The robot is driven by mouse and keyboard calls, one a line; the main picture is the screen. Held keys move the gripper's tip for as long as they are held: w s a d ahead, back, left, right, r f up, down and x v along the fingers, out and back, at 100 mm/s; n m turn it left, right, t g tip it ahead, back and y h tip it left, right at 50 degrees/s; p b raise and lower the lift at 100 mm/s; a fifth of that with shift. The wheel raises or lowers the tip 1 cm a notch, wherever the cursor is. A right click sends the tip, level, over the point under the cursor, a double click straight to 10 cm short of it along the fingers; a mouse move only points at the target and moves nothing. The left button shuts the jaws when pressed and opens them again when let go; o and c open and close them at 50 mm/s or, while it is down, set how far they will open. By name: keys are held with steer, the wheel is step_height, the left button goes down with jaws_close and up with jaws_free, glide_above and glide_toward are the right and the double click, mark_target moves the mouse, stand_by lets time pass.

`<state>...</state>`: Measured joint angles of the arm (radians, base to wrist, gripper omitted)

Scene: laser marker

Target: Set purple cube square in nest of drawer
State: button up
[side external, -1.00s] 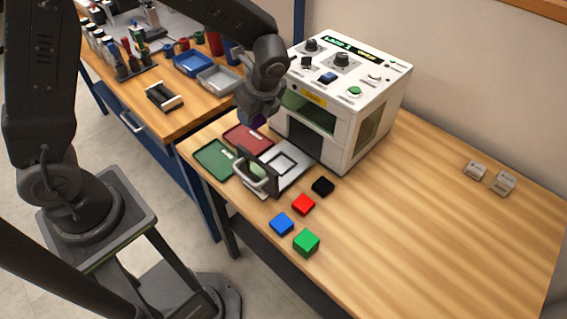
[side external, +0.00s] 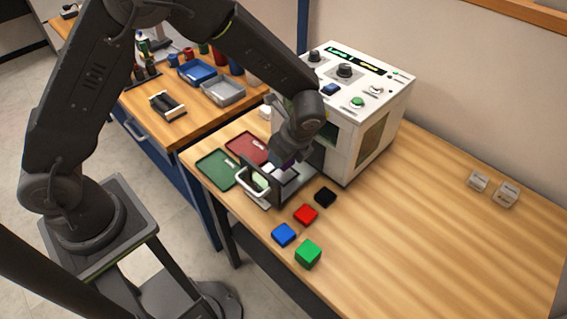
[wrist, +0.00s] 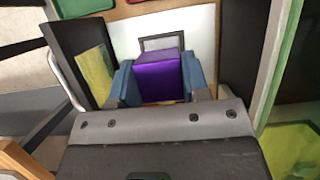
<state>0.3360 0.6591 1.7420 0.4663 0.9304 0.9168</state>
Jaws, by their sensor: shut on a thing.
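The purple cube (wrist: 158,78) is between the blue-grey fingers of my gripper (wrist: 160,84) in the wrist view, and the gripper is shut on it. In the wrist view the drawer's pale plate (wrist: 199,24) lies beyond the cube. The square frame of the nest (wrist: 160,42) shows just past the cube's far edge. The cube hides part of the nest, and I cannot tell whether they touch.
The white laser marker (side external: 366,100) stands right behind the drawer. A green tray (side external: 214,169) and a red tray (side external: 246,148) lie to the left. Black (side external: 325,197), red (side external: 306,214), blue (side external: 284,234) and green (side external: 308,253) blocks lie in front. The table's right side is mostly clear.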

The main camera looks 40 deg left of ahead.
steer(key=shift+f, duration=1.9)
steer(key=shift+f, duration=0.2)
steer(key=o, duration=1)
steer(key=v, duration=1.2)
steer(key=shift+r, duration=0.25)
